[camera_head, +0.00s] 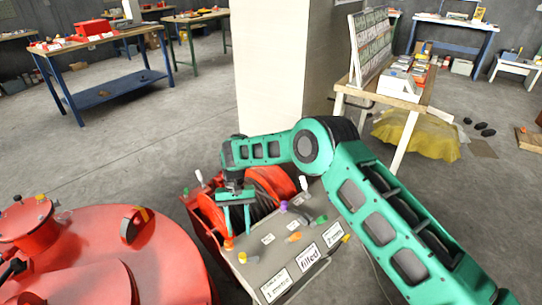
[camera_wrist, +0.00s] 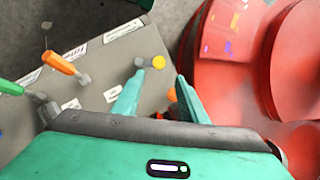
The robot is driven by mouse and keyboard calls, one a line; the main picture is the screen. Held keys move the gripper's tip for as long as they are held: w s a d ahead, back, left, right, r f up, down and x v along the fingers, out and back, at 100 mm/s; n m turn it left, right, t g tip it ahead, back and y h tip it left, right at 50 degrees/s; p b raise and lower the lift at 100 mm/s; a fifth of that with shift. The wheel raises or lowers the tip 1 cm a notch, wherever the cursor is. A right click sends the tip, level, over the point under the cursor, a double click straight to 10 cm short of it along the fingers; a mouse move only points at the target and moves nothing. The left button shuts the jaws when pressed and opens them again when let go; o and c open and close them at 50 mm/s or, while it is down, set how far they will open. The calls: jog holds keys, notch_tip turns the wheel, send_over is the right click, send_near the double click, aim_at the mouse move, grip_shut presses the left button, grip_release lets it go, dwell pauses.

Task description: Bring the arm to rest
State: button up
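My gripper (camera_head: 237,232) hangs at the end of my green arm, over the left edge of a grey control panel (camera_head: 268,259). It also shows in the wrist view (camera_wrist: 156,88), its two green fingers apart with nothing held between them. Beyond the fingertips in the wrist view is a lever with a yellow knob (camera_wrist: 158,62). A small orange part (camera_wrist: 172,95) shows beside the right finger. I cannot tell whether a finger touches it. My arm bends over the panel and comes in from the lower right of the head view.
The panel carries several coloured levers and labels, one reading "filled". A red cable drum (camera_head: 270,183) stands right behind it. A large red round machine (camera_head: 120,260) is at left. A white pillar (camera_head: 270,75) rises behind. Tables stand farther back, with open floor at left.

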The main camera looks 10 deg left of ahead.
jog(key=w+d+r+m+t, duration=0.1)
jog(key=w+d+r, duration=0.3)
jog(key=d+r, duration=0.4)
jog(key=w+d+r+t, duration=0.1)
jog(key=w+d+r, duration=0.4)
jog(key=d+r, duration=0.3)
jog(key=s+d+r+m, duration=0.15)
jog(key=d+r, duration=0.45)
jog(key=d, duration=0.6)
jog(key=s+d+r+m, duration=0.15)
jog(key=d+r, duration=0.45)
jog(key=d, duration=0.6)
jog(key=s+d+r+m, duration=0.1)
jog(key=s+d+r, duration=0.1)
jog(key=s+d, duration=0.35)
jog(key=s+d+r+m+t, duration=0.1)
jog(key=s+d+r, duration=0.25)
jog(key=d, duration=0.35)
jog(key=s+d+r+m, duration=0.1)
jog(key=s+d+r, duration=0.1)
jog(key=s+d, duration=0.35)
jog(key=s+d+f+m, duration=0.1)
jog(key=s+d, duration=0.2)
jog(key=s, duration=0.6)
jog(key=s+d+f+m+t+y, duration=0.1)
jog(key=s+d+m, duration=0.1)
jog(key=s, duration=0.8)
jog(key=shift+s+d+f+y, duration=0.15)
jog(key=shift+d+y, duration=0.15)
jog(key=shift+d, duration=0.25)
